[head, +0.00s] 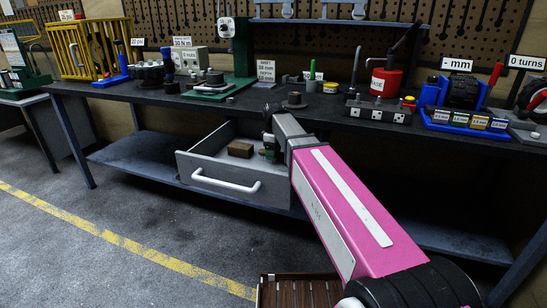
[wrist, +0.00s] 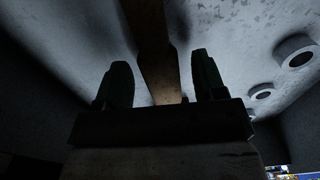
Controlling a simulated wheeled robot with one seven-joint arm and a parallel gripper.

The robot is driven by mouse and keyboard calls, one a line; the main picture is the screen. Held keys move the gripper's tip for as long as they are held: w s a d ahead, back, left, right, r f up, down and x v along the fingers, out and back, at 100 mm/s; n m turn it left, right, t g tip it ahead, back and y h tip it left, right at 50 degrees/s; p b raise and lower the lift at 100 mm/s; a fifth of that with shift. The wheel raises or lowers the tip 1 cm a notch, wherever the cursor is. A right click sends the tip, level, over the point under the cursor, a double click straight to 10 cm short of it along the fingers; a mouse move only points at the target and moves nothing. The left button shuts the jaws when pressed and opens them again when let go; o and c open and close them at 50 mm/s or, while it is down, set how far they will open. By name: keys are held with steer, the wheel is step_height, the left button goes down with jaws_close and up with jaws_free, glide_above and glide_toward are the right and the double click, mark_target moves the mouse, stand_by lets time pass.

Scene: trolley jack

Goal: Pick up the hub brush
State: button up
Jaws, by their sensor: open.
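A brown wooden piece (head: 240,149), which looks like the hub brush, lies in the open grey drawer (head: 240,180) under the bench. In the wrist view a long wooden bar (wrist: 158,65) runs between and past my two dark green fingers. My gripper (head: 269,148) reaches down into the drawer, just right of the wooden piece. It also shows in the wrist view (wrist: 162,80), its fingers apart with visible gaps on both sides of the wood. The brush's bristles are not visible, and the far part of the drawer is hidden by my arm.
The drawer has a white front handle (head: 226,182) and raised walls. In the wrist view, round grey pieces with dark holes (wrist: 298,52) are at the right. The bench top (head: 330,112) above is crowded with tools and signs. A slatted wooden thing (head: 300,291) stands below my arm.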

steer(key=shift+f, duration=0.7)
steer(key=c, duration=1.1)
steer(key=shift+r, duration=0.15)
